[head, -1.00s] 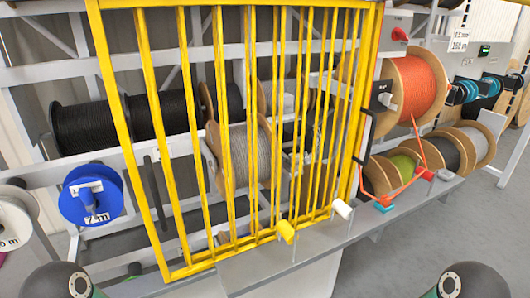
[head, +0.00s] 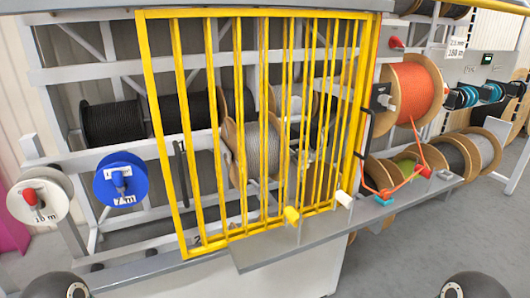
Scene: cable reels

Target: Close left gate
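A yellow barred gate (head: 187,251) stands upright in front of the cable rack in the head view. Its left part has wide-spaced bars. Its right part has closer-set bars, and I cannot tell whether these are two overlapping gates. A black handle (head: 367,130) is at its right edge, and a dark vertical bar (head: 181,160) shows near its left side. Whether the gate is fully shut is unclear. Neither of my grippers is in view; only dark rounded parts of mine show at the bottom corners.
Behind the bars are black reels (head: 112,123) and a grey cable reel (head: 262,150). A blue reel (head: 121,181) and white reel (head: 38,196) hang at the left. An orange reel (head: 415,92) is at the right. A grey shelf (head: 300,240) juts out below the gate.

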